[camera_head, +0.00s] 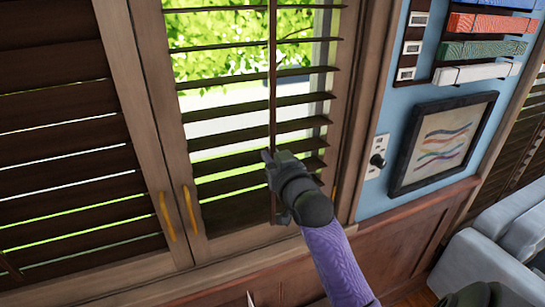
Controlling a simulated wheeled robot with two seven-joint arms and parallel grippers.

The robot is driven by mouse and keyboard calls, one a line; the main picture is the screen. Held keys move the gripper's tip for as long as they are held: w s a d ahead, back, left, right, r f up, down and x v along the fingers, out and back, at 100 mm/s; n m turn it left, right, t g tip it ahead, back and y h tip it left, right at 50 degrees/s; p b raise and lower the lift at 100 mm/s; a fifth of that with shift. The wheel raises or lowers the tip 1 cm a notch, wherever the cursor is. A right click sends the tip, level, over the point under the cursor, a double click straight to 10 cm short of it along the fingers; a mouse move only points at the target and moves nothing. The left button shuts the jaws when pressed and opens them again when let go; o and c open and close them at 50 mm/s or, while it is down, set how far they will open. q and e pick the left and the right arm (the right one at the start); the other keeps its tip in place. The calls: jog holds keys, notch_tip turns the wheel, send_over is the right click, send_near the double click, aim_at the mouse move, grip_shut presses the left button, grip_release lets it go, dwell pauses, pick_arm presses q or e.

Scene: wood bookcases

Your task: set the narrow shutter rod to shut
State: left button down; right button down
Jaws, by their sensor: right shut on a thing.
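The narrow shutter rod (272,75) is a thin dark vertical bar in front of the right shutter's slats. My right gripper (270,157) is shut on the rod's lower part, with the purple arm coming up from the bottom. The gripper hides part of the rod; a short piece of it shows below. The right shutter's slats (215,125) are tilted open, with bright leaves showing through wide gaps, above all in the upper half. The left shutter's slats (55,125) are nearly closed, with only thin light lines between them. My left gripper is not in view.
Yellow handles (167,215) and (190,212) sit on the two shutter frames. Right of the window are a dark-framed picture (443,143), a wall plate with a black knob (377,160) and a rack of coloured bars (490,50). A grey sofa (500,240) stands at lower right.

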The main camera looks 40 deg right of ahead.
aim_at(273, 139)
dwell(0.8)
jog(key=r+p, duration=0.2)
jog(key=w+r+p, duration=0.1)
jog(key=r+p, duration=0.1)
jog(key=shift+d+r, duration=0.15)
jog(key=shift+r, duration=0.2)
jog(key=shift+w+r+p, duration=0.1)
jog(key=shift+w+p, duration=0.05)
jog(key=shift+p, duration=0.25)
jog(key=shift+d, duration=0.1)
jog(key=c, duration=0.6)
grip_release()
jog(key=shift+w+f, duration=0.1)
jog(key=shift+f, duration=0.1)
jog(key=b+v, duration=0.1)
jog(key=v, duration=0.9)
jog(key=shift+b, duration=0.3)
